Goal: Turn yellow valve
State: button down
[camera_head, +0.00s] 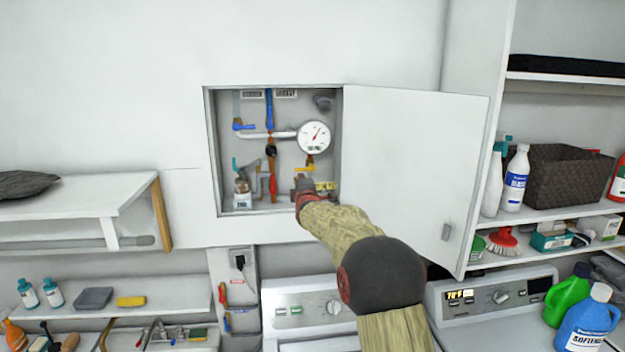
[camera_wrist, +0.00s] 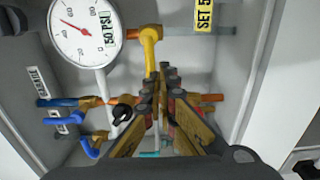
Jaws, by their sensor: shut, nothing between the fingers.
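The yellow valve (camera_wrist: 151,46) has a bent handle and sits on an orange pipe fitting inside the open wall cabinet. In the head view its yellow handle (camera_head: 303,169) shows just above my gripper (camera_head: 303,184). In the wrist view my gripper (camera_wrist: 168,72) is shut and empty, with its fingertips close beside the lower end of the handle. I cannot tell whether they touch it. The fingers hide part of the pipes behind them.
A pressure gauge (camera_head: 313,137) is above the valve, and a yellow label (camera_head: 325,186) is at its right. Blue-handled valves (camera_wrist: 62,102) are at the left in the wrist view. The open cabinet door (camera_head: 415,170) stands right of my arm.

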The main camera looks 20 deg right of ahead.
jog(key=s, duration=0.1)
jog(key=s+b, duration=0.1)
jog(key=s+a+f+b, duration=0.1)
jog(key=shift+s, duration=0.3)
dwell(0.5)
